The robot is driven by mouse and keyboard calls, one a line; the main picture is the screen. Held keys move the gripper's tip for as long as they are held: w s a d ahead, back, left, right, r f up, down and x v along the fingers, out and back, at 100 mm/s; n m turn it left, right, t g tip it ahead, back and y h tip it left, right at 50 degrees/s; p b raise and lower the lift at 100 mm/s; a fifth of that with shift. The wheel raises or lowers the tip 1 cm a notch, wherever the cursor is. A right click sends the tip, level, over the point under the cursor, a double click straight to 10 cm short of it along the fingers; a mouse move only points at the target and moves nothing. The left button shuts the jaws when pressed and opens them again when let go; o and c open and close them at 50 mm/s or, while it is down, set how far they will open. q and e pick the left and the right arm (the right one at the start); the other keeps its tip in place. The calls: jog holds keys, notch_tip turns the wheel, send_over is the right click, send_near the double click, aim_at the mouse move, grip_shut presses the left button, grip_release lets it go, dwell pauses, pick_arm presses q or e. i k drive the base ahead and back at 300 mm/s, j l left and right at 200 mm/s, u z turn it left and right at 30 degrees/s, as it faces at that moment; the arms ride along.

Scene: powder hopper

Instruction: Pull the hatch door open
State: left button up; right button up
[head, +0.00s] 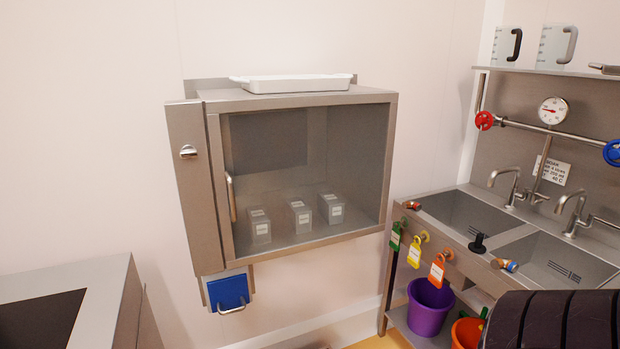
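A steel wall cabinet (391,150) hangs on the wall with a large framed glass front (300,150). A vertical bar handle (231,197) is at the left side of the glass front, which looks shut. Several small clear labelled containers (300,216) stand inside on the cabinet floor. A narrow steel side panel (200,200) with a small knob or latch (188,152) runs along the left. Below it is a small blue flap (228,290) with a metal pull handle (231,309). Neither of my grippers is in view.
A white tray (290,83) lies on top of the cabinet. At right is a double sink (465,215) with taps, valves and hanging tags, and a purple bucket (430,306) below. A steel counter (105,295) is at lower left. A dark ribbed shape fills the lower right corner.

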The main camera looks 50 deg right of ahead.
aim_at(213, 107)
jog(key=z, duration=1.65)
